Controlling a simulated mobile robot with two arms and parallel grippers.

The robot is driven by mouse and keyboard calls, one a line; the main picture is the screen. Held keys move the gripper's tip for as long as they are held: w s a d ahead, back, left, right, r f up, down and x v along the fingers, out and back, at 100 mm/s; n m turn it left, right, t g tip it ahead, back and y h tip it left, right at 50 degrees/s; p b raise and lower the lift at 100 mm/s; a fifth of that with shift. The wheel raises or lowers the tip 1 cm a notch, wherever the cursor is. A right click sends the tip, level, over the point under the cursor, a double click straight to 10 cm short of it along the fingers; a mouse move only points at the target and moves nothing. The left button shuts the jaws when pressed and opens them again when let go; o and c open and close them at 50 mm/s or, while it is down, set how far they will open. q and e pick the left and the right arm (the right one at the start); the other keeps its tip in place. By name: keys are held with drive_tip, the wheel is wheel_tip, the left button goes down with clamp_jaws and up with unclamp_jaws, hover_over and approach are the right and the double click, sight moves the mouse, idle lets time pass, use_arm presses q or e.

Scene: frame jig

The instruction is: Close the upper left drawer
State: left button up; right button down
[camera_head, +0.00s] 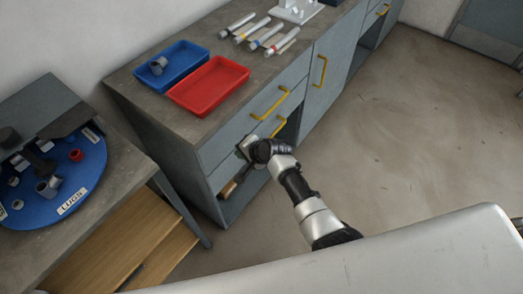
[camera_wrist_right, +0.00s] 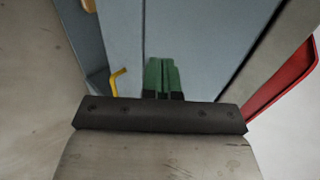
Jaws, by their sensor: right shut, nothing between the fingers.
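The grey-blue cabinet (camera_head: 322,85) has an upper left drawer (camera_head: 232,128) under the worktop, with a yellow bar handle (camera_head: 270,103). Its front looks close to flush with the cabinet; a small gap cannot be ruled out. A second yellow handle (camera_head: 280,127) sits lower, partly behind my arm. My right gripper (camera_head: 245,148) is at the left part of the drawer fronts, below the upper handle. In the right wrist view its green fingers (camera_wrist_right: 161,64) are together and empty, pointing at a grey-blue panel (camera_wrist_right: 195,35). Contact cannot be told. My left gripper is out of view.
A blue tray (camera_head: 185,77) and a red tray (camera_head: 222,98) sit on the worktop near several white tubes (camera_head: 262,32). A blue turntable (camera_head: 85,178) stands on the bench at left. Open floor (camera_head: 400,130) lies right of the cabinet.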

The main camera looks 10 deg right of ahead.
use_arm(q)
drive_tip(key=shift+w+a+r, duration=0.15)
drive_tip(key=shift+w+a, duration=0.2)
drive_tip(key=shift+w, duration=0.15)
use_arm(e)
drive_tip(key=v, duration=0.7)
drive_tip(key=s+d+f+n+g+h, duration=0.25)
drive_tip(key=s+f, duration=0.55)
drive_tip(key=f, duration=0.4)
drive_tip(key=s+d+f+n+g+h, duration=0.1)
drive_tip(key=s+d+f+n+h, duration=0.2)
drive_tip(key=s+f, duration=0.8)
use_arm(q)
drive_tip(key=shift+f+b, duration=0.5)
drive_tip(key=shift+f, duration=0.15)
use_arm(e)
drive_tip(key=s+d+f+n+g, duration=0.1)
drive_tip(key=s+d+f+n, duration=0.1)
drive_tip(key=s, duration=0.6)
drive_tip(key=s+d+f+n+g, duration=0.1)
drive_tip(key=s+d+f+n, duration=0.1)
drive_tip(key=s+f, duration=0.5)
drive_tip(key=s+d+f+n+g, duration=0.1)
drive_tip(key=s+d+f+n, duration=0.2)
drive_tip(key=s, duration=0.7)
drive_tip(key=shift+s+d+f+h, duration=0.2)
drive_tip(key=shift+d+f+h, duration=0.15)
drive_tip(key=shift+d+f, duration=0.5)
